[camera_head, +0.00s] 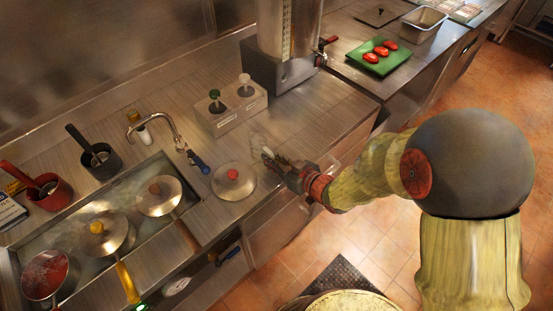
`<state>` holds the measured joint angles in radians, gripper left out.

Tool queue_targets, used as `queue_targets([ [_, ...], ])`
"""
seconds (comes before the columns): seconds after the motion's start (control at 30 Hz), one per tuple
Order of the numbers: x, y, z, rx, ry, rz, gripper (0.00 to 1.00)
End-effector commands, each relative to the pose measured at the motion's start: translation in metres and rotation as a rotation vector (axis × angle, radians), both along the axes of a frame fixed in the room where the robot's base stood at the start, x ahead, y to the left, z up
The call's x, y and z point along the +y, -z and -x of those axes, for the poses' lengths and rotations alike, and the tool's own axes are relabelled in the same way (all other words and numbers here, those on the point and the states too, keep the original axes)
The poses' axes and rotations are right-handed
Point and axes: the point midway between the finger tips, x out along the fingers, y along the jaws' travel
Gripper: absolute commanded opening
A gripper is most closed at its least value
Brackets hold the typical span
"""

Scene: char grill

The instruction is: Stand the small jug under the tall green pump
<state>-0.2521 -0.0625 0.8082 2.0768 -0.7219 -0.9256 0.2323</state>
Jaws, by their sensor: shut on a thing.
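A green-topped pump (214,96) stands in the left part of a pale dispenser box (235,118) at the back of the steel counter. A white-topped pump (244,82) stands to its right. My gripper (270,158) is in front of the box, a little to its right, above the counter. It is shut on what looks like the small jug (257,140), a clear, faint shape at the fingertips. The jug's outline is hard to make out, and I cannot tell whether its base touches the counter. It is apart from the green pump, in front and to the right.
A round lid with a red knob (233,181) lies left of my gripper. A tall steel dispenser (285,60) stands behind right. Bare counter (325,115) lies to the right.

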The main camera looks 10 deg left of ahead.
Motion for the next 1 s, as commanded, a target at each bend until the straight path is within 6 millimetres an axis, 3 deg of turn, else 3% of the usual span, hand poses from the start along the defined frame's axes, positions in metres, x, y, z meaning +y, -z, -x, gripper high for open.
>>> queue_targets([
  [1.0, 0.048, 0.01, -0.041, -0.001, 0.0, -0.001, 0.0],
])
